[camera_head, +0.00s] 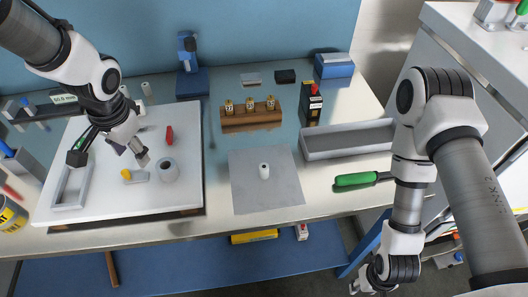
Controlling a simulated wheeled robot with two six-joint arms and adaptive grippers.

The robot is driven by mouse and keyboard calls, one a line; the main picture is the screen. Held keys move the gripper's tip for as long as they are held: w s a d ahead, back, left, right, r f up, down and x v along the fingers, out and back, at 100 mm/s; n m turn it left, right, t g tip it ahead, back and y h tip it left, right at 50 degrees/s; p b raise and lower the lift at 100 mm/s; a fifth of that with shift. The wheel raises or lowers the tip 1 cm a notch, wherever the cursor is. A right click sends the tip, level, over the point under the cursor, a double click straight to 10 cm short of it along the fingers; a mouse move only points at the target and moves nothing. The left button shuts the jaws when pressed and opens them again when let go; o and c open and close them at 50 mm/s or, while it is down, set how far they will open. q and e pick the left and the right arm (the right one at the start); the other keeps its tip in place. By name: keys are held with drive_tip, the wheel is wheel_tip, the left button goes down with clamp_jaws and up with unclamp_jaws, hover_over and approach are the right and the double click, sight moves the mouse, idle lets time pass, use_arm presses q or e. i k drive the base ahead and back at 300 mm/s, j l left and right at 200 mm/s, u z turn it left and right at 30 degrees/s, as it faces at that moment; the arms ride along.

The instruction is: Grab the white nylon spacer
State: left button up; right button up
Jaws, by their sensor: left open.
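A small white cylinder with a dark hole in its top, which looks like the white nylon spacer (264,171), stands upright on a grey square mat (248,200) near the table's middle. My left gripper (110,157) is open over the white board (110,205) at the left, well left of the spacer. Its fingers are spread, with nothing seen between them. A wider grey ring-like cylinder (169,171) stands on the board, just right of the gripper.
On the board are a red piece (169,135), a grey block with a yellow part (135,176) and a grey frame (70,187). A wooden block (250,122) with brass pieces stands behind the mat. A grey tray (345,140) and green-handled tool (356,179) lie right.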

sight(263, 167)
drive_tip(key=l+u, duration=0.1)
drive_tip(key=l, duration=0.25)
drive_tip(key=k+l+u, duration=0.1)
drive_tip(key=l, duration=0.3)
drive_tip(key=k+l+u, duration=0.1)
drive_tip(key=l, duration=0.25)
drive_tip(key=k+l+u, duration=0.1)
drive_tip(key=l, duration=0.25)
